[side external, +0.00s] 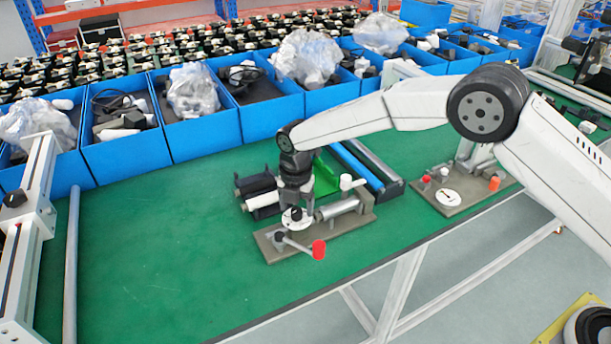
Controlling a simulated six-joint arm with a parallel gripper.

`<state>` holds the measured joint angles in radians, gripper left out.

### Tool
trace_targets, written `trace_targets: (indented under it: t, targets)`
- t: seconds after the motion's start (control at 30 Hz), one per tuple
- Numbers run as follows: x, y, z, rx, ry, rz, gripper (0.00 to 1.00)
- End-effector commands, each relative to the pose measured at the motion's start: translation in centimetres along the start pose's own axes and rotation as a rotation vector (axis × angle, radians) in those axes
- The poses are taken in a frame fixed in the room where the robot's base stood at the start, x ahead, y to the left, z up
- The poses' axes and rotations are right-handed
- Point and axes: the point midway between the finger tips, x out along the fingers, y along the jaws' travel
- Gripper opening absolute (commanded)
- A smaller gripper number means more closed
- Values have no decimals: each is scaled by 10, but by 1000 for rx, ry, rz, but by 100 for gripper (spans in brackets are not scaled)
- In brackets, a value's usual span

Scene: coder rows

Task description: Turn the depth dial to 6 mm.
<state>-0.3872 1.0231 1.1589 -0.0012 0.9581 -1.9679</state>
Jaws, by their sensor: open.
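My gripper (296,207) points straight down over a grey-brown fixture plate (353,225) near the middle of the bench. Its jaws are open. Its fingertips are at or just above a small white round dial (294,224) on that plate; I cannot tell whether they touch it. The gripper hides part of the dial, and its markings are too small to read. A lever with a red knob (318,249) sticks out in front of the dial. A grey cylinder (338,208) lies on the plate to its right.
A second fixture plate (470,205) with a white disc (448,198) and an orange knob (494,184) stands at the right. Black and white rolls (262,200) lie behind my gripper's left side. Blue bins (195,140) line the back. The green bench (150,260) is clear at left.

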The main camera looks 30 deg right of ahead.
Motion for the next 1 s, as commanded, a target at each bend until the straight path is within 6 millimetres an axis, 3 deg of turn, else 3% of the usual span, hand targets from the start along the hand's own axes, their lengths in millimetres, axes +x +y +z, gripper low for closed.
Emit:
trace_targets:
  t: [0.4,0.63,1.0]
  targets:
    - [8,0,0,0,0,1,74]
    - [7,0,0,0,0,1,0]
    - [7,0,0,25,0,1,0]
